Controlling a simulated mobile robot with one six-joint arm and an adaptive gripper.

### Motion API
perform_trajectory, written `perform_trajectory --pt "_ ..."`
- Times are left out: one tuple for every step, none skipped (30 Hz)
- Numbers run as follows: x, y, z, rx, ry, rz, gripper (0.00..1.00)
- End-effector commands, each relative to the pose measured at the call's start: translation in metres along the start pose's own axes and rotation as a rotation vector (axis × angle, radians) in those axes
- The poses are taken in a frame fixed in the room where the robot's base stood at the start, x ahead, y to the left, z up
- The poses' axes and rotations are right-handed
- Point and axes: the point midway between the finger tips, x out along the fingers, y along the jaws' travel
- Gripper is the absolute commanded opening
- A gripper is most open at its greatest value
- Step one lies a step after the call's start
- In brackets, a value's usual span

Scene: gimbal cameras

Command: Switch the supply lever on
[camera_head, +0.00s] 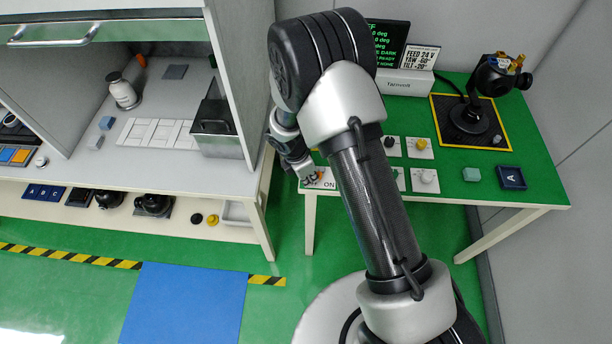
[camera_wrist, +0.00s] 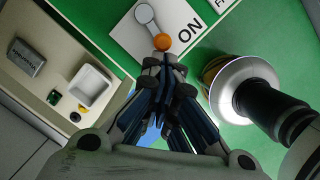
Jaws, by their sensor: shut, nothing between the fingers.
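The supply lever is a short grey lever with an orange knob (camera_wrist: 162,42) on a white plate (camera_wrist: 130,38) marked "ON". In the wrist view the lever runs from its round grey pivot toward my fingertips, with the knob beside the "ON" lettering. My gripper (camera_wrist: 165,66) is shut and empty, its tips right at the knob; I cannot tell whether they touch it. In the head view my gripper (camera_head: 306,178) is at the left front corner of the green-topped table (camera_head: 450,192), over the plate (camera_head: 328,184).
A black gimbal camera (camera_head: 490,80) stands on a yellow-edged pad at the back right. A dark screen and a "FEED 24 V" sign (camera_head: 422,58) stand at the back. White plates with knobs (camera_head: 420,147) are right of my arm. A grey workbench (camera_head: 190,180) is on the left.

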Motion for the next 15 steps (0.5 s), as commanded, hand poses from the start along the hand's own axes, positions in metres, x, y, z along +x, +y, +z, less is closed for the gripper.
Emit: perform_trajectory --pt "0.0001 -0.0012 0.0012 -0.014 -0.001 0.003 0.00" --pt "0.0002 -0.0016 0.0014 -0.023 0.000 0.005 0.00" --pt "0.0004 -0.0021 0.0018 -0.034 0.000 0.008 0.00" --pt "0.0005 -0.0025 0.0021 -0.044 0.000 0.011 0.00" --pt "0.0007 -0.0031 0.0024 -0.053 0.000 0.013 0.00" --pt "0.0009 -0.0040 0.0027 -0.064 0.000 0.015 0.00" --pt "0.0010 -0.0045 0.0030 -0.072 0.000 0.017 0.00" --pt "0.0011 -0.0050 0.0034 -0.082 0.000 0.019 0.00" --pt "0.0011 -0.0054 0.0038 -0.095 0.000 0.023 0.00" --pt "0.0012 -0.0058 0.0040 -0.104 0.000 0.026 0.00" --pt "0.0013 -0.0063 0.0043 -0.113 0.000 0.028 0.00" --pt "0.0014 -0.0070 0.0047 -0.126 0.000 0.031 0.00" --pt "0.0015 -0.0076 0.0051 -0.135 0.000 0.033 0.00" --pt "0.0015 -0.0081 0.0054 -0.143 0.000 0.035 0.00" --pt "0.0016 -0.0086 0.0058 -0.153 0.000 0.038 0.00"
